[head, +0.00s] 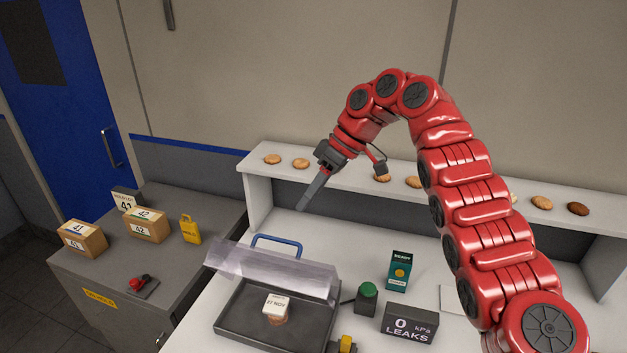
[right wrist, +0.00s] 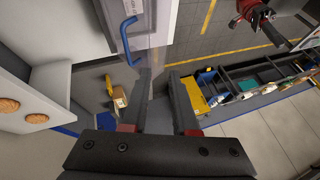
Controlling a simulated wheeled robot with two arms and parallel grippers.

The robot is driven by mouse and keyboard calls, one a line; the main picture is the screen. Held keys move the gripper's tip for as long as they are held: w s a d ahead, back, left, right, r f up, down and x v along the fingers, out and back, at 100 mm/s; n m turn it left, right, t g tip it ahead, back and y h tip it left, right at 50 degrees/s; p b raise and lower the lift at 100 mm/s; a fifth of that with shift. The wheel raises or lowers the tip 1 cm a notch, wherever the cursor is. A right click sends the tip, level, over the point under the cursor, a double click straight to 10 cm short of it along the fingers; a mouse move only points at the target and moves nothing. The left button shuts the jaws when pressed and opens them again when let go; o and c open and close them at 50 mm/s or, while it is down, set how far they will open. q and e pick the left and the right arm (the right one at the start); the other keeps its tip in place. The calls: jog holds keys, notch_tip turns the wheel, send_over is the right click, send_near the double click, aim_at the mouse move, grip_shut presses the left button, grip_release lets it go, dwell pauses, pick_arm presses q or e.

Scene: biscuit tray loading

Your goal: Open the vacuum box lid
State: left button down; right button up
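The vacuum box (head: 232,330) is a dark, shallow tray on the white worktop in the head view. Its clear lid (head: 272,270) looks raised, standing up along the back of the tray. A blue handle (head: 277,241) shows at the lid's far side, and also at the top of the right wrist view (right wrist: 128,38). A labelled white packet (head: 276,304) sits inside the box. My right gripper (head: 303,203) is above and behind the handle, apart from it. The right wrist view shows its fingers (right wrist: 162,82) apart with nothing between them.
A shelf (head: 330,172) with several biscuits runs behind. A green button (head: 368,291), a teal carton (head: 399,270) and a gauge sign (head: 409,323) stand right of the box. A grey cabinet (head: 110,270) on the left bears cartons and a yellow tag (head: 190,230).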

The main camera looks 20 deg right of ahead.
jog(key=shift+s+d+r+p, duration=0.15)
jog(key=shift+s+r+p, duration=0.1)
jog(key=shift+r+p, duration=0.3)
jog(key=shift+s+d+r+p, duration=0.2)
jog(key=shift+r+p, duration=0.2)
jog(key=shift+r, duration=0.25)
jog(key=shift+w+a, duration=0.1)
jog(key=shift+c, duration=0.3)
